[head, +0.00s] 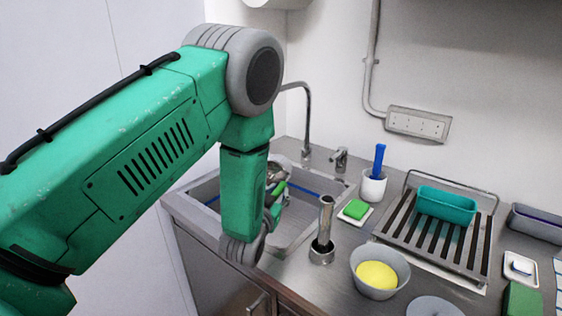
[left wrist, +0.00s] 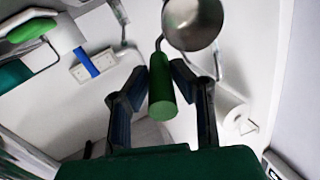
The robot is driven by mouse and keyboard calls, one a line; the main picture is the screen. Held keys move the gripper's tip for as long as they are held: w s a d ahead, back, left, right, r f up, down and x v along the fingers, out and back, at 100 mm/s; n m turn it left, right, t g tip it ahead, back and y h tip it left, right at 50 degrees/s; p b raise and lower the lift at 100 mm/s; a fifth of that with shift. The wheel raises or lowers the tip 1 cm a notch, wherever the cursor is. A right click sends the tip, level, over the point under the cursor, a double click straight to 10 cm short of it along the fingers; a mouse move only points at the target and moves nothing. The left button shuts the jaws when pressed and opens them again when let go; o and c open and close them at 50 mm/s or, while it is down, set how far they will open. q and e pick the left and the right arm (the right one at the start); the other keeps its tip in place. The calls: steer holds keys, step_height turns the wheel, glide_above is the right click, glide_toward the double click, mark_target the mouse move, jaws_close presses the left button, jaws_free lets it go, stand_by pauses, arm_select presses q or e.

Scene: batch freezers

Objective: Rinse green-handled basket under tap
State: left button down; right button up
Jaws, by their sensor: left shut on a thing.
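My left gripper (left wrist: 161,78) is shut on a green handle (left wrist: 161,92) in the left wrist view. A rounded grey metal head, the basket (left wrist: 193,22), joins the handle by a thin bent neck. In the head view my left arm reaches over the sink (head: 185,203), and its forearm hides much of the gripper (head: 277,192) and basket. The curved metal tap (head: 307,105) rises behind the sink, its spout end hidden by my arm. I cannot tell whether the basket is under the spout, and no water shows. My right gripper is out of view.
Right of the sink stand an upright metal cylinder (head: 325,222), a white cup with a blue-handled tool (head: 374,186), a green sponge (head: 355,209) and a grey bowl with a yellow item (head: 378,275). A draining rack (head: 400,235) holds a teal tub (head: 447,206).

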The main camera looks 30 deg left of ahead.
arm_select(q)
steer(key=s+d+r+p, duration=0.2)
steer(key=s+r, duration=0.1)
steer(key=shift+s+d+r+p, duration=0.15)
steer(key=shift+r+p, duration=0.15)
steer(key=shift+p, duration=0.1)
steer(key=shift+s+d+r, duration=0.2)
steer(key=shift+s, duration=0.15)
